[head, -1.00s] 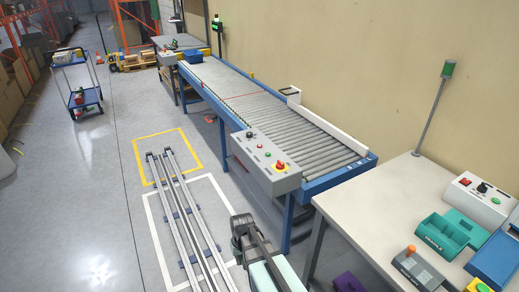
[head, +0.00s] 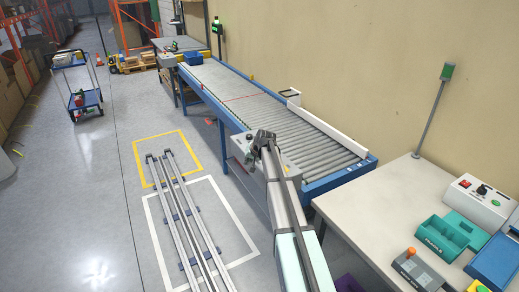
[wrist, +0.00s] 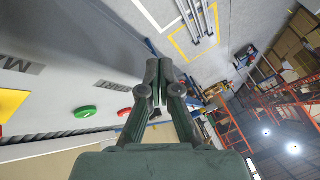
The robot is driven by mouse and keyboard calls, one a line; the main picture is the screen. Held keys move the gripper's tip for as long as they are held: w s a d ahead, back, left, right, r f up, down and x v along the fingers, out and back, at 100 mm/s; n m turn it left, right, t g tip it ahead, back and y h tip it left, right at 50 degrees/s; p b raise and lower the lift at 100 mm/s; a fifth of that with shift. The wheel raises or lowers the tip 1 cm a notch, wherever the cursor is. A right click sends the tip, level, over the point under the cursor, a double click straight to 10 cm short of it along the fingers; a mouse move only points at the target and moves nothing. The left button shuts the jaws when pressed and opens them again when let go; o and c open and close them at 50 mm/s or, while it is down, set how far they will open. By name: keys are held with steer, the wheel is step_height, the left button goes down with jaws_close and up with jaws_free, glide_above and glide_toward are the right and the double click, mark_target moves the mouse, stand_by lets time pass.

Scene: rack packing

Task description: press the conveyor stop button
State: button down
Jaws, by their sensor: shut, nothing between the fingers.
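The conveyor control box (head: 239,149) hangs on the near side of the roller conveyor. My gripper (head: 262,136) is over it in the head view, and my arm hides most of its buttons. In the wrist view the fingers of my gripper (wrist: 153,68) are shut and empty, beside the panel face. A red button (wrist: 124,112) is just left of the fingers, with a green button (wrist: 86,112) farther left. A yellow plate (wrist: 10,103) with a bit of red shows at the left edge. Contact between fingertips and panel cannot be made out.
The roller conveyor (head: 300,131) runs back along the wall. A white table (head: 347,208) with teal bins (head: 449,234) and a control unit (head: 478,199) stands at the right. The floor at left is open, with a blue cart (head: 78,87) farther back.

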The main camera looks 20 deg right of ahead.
steer(key=w+d+r+m+t, duration=0.1)
steer(key=w+d+r+t, duration=0.1)
steer(key=w+d+r, duration=0.8)
steer(key=shift+w+d+r+m, duration=0.15)
steer(key=shift+d+r+m, duration=0.15)
steer(key=shift+d, duration=0.3)
steer(key=shift+f, duration=0.15)
step_height(320, 180, down, 8)
steer(key=shift+r+b, duration=0.2)
steer(key=shift+b, duration=0.95)
steer(key=shift+f+b, duration=0.3)
steer(key=shift+f, duration=0.25)
steer(key=shift+f, duration=0.1)
steer(key=shift+f+b, duration=0.35)
